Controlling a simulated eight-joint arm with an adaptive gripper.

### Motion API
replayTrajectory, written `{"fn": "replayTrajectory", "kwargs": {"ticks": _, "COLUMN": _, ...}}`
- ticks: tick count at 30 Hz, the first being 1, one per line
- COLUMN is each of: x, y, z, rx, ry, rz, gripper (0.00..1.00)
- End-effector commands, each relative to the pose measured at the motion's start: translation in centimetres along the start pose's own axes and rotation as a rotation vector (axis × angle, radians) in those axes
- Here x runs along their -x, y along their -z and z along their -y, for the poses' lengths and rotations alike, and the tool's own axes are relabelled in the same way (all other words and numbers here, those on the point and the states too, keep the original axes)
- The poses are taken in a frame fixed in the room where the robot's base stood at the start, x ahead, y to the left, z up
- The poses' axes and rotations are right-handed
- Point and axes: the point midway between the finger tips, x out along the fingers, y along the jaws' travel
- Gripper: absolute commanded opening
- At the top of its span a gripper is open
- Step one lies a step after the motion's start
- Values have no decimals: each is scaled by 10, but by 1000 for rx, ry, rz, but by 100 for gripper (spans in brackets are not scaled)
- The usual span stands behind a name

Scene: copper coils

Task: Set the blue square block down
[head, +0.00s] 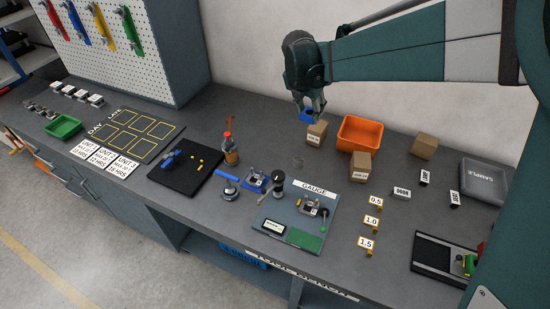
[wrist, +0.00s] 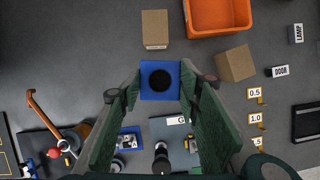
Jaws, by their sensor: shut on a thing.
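The blue square block (wrist: 147,80) has a dark round spot or hole in its middle. My gripper (wrist: 160,84) is shut on it, with one green finger at each side. In the head view my gripper (head: 309,105) points down and the blue block (head: 306,117) shows at its tips, just behind a small cardboard box. It appears to be held above the dark grey bench (head: 335,200). The exact gap to the bench cannot be told.
A cardboard box (head: 316,134), an orange bin (head: 359,133) and another cardboard box (head: 360,167) stand close to my gripper. The gauge board (head: 275,215) lies nearer the front edge. Bare bench shows left of the first box.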

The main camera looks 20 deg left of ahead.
Motion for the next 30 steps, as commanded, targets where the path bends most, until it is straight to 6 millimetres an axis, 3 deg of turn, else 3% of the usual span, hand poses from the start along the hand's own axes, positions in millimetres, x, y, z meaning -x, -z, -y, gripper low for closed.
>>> {"fn": "replayTrajectory", "kwargs": {"ticks": 1, "x": 2, "y": 7, "z": -17, "rx": 20, "ry": -8, "rz": 0, "gripper": 18}}
{"fn": "replayTrajectory", "kwargs": {"ticks": 6, "x": 8, "y": 29, "z": -58, "rx": 72, "ry": -30, "rz": 0, "gripper": 18}}
{"fn": "replayTrajectory", "kwargs": {"ticks": 16, "x": 16, "y": 61, "z": -113, "rx": 141, "ry": -59, "rz": 1, "gripper": 18}}
{"fn": "replayTrajectory", "kwargs": {"ticks": 30, "x": -65, "y": 92, "z": -110, "rx": 137, "ry": -57, "rz": 1, "gripper": 18}}
